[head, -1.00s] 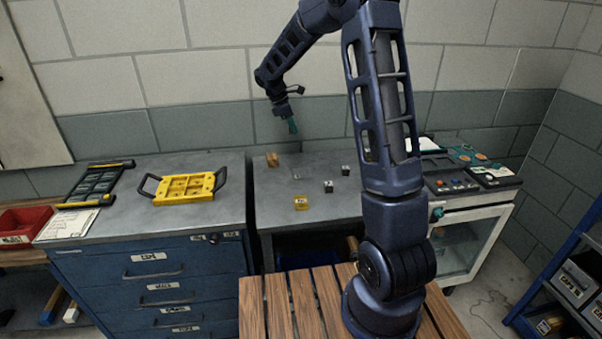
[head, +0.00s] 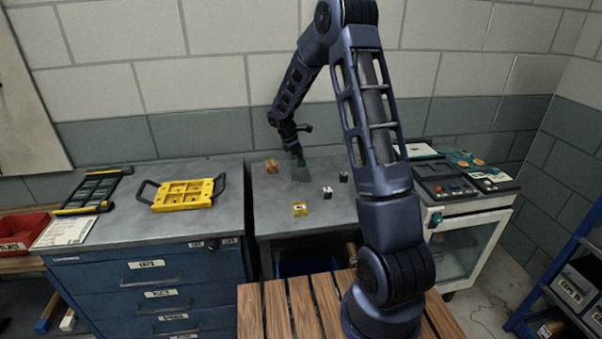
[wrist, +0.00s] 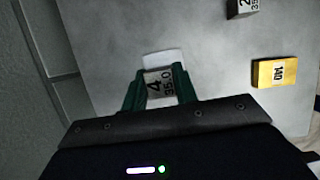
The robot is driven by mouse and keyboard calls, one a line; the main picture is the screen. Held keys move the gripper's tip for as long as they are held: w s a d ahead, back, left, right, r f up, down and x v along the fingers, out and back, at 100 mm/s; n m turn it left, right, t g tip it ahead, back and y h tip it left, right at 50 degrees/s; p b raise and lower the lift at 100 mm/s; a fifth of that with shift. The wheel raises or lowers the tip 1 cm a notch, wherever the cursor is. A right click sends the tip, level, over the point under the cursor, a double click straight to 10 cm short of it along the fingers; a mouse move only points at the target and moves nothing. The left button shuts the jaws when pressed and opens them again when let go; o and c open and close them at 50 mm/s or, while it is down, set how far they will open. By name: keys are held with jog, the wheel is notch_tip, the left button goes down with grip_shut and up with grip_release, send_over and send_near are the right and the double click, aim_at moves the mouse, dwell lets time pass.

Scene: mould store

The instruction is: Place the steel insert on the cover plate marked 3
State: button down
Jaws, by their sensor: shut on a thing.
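My gripper (head: 300,161) is low over the back of the grey bench top (head: 275,215). In the wrist view its green fingers (wrist: 156,88) are shut on a grey steel insert (wrist: 158,84) whose top reads "4" and "35.0". A pale patch lies just beyond the insert; I cannot tell what it is. Two other small steel blocks stand to the right on the bench, a nearer one (head: 327,193) and a farther one (head: 343,177). One block with a "2" shows in the wrist view (wrist: 240,8). I cannot make out a cover plate marked 3.
A yellow block (head: 300,208), reading "140" in the wrist view (wrist: 274,73), sits nearer the front. An orange-brown block (head: 271,166) is left of my gripper. A yellow handled tray (head: 184,207) and a black rack (head: 98,189) lie on the left cabinet. A control panel (head: 452,187) is right.

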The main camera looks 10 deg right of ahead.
aim_at(304, 178)
jog(key=shift+f, duration=3.3)
jog(key=shift+f, duration=0.1)
jog(key=c, duration=1.1)
grip_release()
